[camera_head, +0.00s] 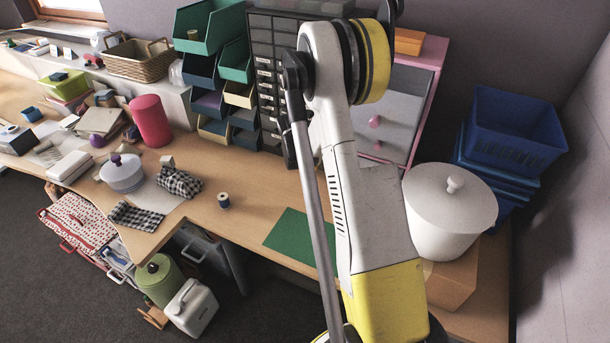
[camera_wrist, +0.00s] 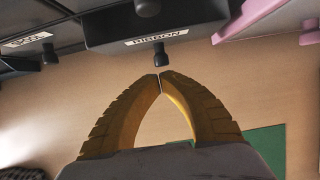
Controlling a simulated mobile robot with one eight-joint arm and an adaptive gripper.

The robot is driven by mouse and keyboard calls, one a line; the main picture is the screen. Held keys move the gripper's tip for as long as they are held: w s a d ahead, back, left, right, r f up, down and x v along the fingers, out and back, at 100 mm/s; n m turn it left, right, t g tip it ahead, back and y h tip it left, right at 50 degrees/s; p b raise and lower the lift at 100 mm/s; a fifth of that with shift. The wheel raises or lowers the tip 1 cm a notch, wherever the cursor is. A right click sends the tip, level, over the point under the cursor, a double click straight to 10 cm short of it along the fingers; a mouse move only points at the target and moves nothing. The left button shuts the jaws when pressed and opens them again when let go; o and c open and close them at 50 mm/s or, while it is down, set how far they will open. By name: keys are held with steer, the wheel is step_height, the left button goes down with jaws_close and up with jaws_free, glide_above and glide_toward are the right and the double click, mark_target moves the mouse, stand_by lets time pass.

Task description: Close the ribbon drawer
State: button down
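The ribbon drawer (camera_wrist: 110,32) is a dark drawer front with a white label reading RIBBON and a small black knob (camera_wrist: 159,52), at the top middle of the wrist view. It appears to stand out from the cabinet, but how far is hard to tell. The dark drawer cabinet (camera_head: 262,22) stands at the back of the table in the head view; my arm covers its lower right part. My gripper (camera_wrist: 160,80) has its yellow fingertips together with nothing between them. The tips point at the knob, with a small gap in the picture. My gripper is hidden in the head view.
Another labelled drawer (camera_wrist: 30,40) is to the left. A pink-framed cabinet (camera_head: 432,55) stands close on the right. A green mat (camera_head: 300,240) lies on the table, with a white lidded pot (camera_head: 440,205) right of my arm. Stacked colored bins (camera_head: 210,30) stand left of the dark cabinet.

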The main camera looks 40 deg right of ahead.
steer(key=shift+d, duration=0.1)
steer(key=d, duration=0.1)
steer(key=w+d, duration=0.1)
steer(key=d, duration=0.2)
steer(key=shift+w, duration=0.35)
steer(key=shift+a, duration=0.1)
